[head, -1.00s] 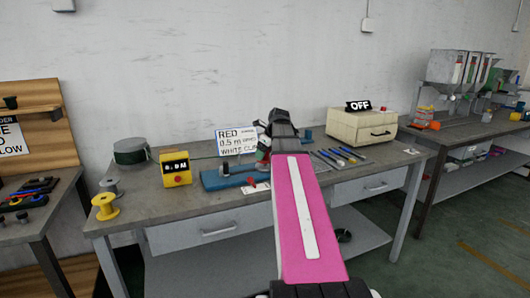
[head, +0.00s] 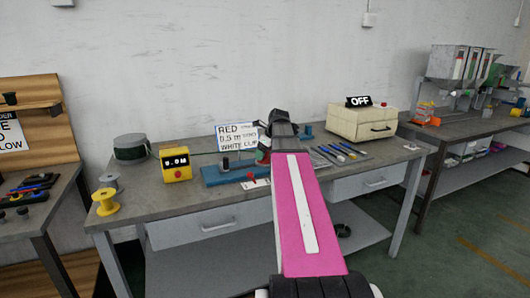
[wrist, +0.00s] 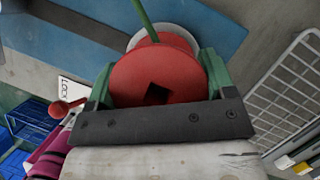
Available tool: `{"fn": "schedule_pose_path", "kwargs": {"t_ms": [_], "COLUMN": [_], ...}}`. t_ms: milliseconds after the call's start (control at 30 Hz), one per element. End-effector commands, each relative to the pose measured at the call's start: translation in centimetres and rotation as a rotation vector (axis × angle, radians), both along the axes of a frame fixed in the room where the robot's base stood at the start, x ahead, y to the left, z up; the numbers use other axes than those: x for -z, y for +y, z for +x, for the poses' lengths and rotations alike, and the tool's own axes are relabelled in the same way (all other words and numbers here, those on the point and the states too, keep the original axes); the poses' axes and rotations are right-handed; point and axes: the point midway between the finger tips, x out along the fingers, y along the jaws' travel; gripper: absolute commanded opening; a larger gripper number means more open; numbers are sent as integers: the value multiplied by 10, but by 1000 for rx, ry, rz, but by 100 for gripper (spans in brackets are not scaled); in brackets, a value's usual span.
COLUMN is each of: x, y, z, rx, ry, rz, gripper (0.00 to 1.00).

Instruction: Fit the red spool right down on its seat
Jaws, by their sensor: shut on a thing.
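The red spool (wrist: 150,72) fills the middle of the wrist view, its round face with a dark square hole towards the camera. My gripper (wrist: 157,82) is shut on it, with a green finger at each side. A pale grey round part (wrist: 182,37) shows just behind the spool; whether the two touch cannot be seen. A green strand or rod (wrist: 143,20) runs up from behind the spool. The seat cannot be made out.
A printed card (head: 237,137) stands behind the base. Tools (head: 345,152) and a cream box (head: 361,124) lie right. A wire rack (wrist: 295,90) shows in the wrist view.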

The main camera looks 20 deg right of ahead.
Motion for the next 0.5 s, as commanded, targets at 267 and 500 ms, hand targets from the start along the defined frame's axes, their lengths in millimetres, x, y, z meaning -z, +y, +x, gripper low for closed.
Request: {"fn": "schedule_pose_path", "kwargs": {"t_ms": [267, 500], "x": [2, -1], "y": [0, -1], "z": [0, -1], "rx": [0, 0], "ry": [0, 0], "rz": [0, 0], "gripper": [100, 100]}}
